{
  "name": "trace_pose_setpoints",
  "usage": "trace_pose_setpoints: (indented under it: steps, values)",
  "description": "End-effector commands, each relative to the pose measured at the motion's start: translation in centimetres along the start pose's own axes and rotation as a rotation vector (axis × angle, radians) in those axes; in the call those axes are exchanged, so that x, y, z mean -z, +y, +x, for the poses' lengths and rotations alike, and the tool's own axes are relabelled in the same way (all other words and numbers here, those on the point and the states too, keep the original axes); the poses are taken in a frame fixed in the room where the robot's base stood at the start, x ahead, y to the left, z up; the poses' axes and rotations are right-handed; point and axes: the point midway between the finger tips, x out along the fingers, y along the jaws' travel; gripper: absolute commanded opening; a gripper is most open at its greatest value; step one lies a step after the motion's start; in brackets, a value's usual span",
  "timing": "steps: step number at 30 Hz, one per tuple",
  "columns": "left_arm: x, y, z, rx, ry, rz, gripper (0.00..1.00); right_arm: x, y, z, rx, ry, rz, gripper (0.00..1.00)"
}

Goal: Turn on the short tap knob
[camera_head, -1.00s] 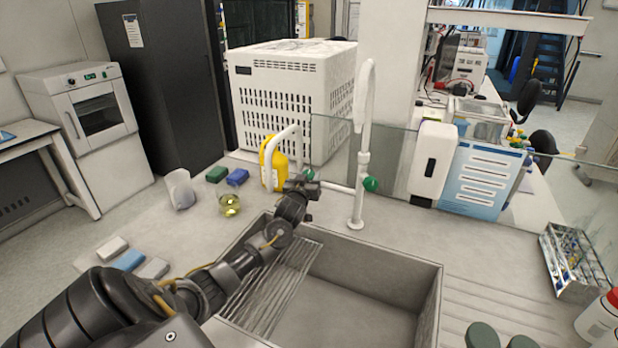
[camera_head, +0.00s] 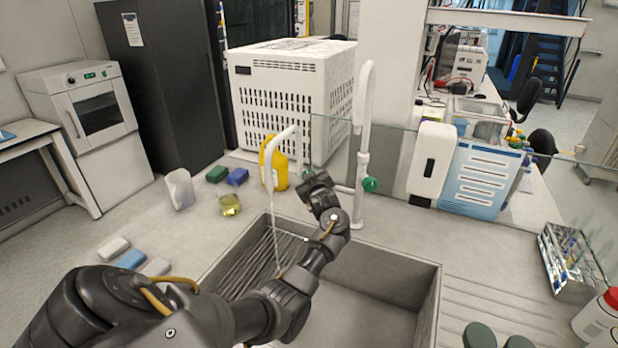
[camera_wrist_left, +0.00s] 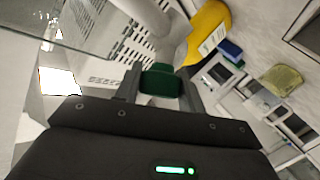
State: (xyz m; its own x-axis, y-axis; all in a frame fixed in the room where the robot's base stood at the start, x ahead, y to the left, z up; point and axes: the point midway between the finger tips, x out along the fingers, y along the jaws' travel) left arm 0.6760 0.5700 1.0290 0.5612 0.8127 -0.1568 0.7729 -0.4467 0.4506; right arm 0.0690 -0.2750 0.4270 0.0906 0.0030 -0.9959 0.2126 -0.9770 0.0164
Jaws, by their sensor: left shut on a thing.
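The short white tap (camera_head: 283,137) stands behind the sink, its spout curving down at the left. A thin stream of water (camera_head: 274,230) falls from the spout into the sink. Its green knob (camera_head: 307,173) shows partly beside my left gripper (camera_head: 315,184). In the left wrist view the green knob (camera_wrist_left: 160,80) sits between the two fingers of my left gripper (camera_wrist_left: 160,90), which is shut on it. The tall white tap (camera_head: 366,110) stands to the right with its own green knob (camera_head: 371,184). My right gripper is in no view.
The sink (camera_head: 437,290) lies under my left arm. A glass screen (camera_head: 395,165) runs behind the tall tap. The counter right of the sink has free room.

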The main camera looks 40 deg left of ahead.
Motion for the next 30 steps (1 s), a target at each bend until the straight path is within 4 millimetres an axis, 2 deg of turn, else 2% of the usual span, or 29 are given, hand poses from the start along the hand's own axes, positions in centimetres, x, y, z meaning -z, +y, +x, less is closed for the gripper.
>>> trace_pose_setpoints:
  steps: [12,29,30]
  values:
    - [-0.11,0.02,0.02,0.153,-0.001,-0.113,0.16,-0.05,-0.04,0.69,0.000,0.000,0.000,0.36]
    - [0.00,-0.03,0.04,0.177,0.001,-0.130,0.16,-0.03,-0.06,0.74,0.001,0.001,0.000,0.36]
    - [0.01,-0.03,0.04,0.177,0.001,-0.130,0.43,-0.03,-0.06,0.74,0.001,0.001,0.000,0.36]
